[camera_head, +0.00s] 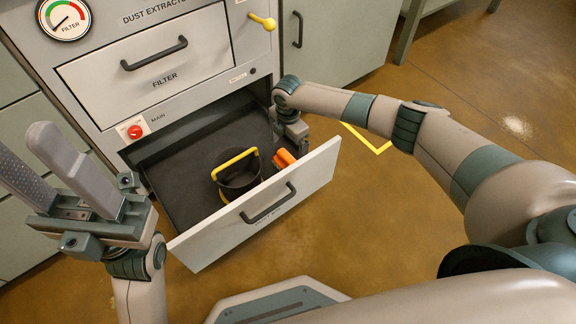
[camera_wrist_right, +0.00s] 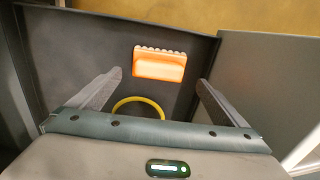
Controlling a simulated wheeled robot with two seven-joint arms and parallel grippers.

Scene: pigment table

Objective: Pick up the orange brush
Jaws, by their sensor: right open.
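The orange brush (camera_head: 284,157) lies in the right part of an open drawer, close to its front panel. In the right wrist view the brush (camera_wrist_right: 160,64) shows an orange block with a bumpy, paler far edge. My right gripper (camera_head: 296,143) is over the drawer's right end, close to the brush. In the wrist view its fingers (camera_wrist_right: 160,80) are wide apart, with the brush ahead and between their lines, not touching. My left gripper (camera_head: 26,146) is raised at the left, fingers apart and empty, away from the drawer.
The drawer (camera_head: 180,180) is pulled out from a grey cabinet. A dark bucket (camera_head: 238,184) with a yellow handle stands in it beside the brush. The drawer front (camera_head: 310,174) has a bar handle. A shut filter drawer (camera_head: 150,68) is above. Open floor (camera_head: 400,240) lies to the right.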

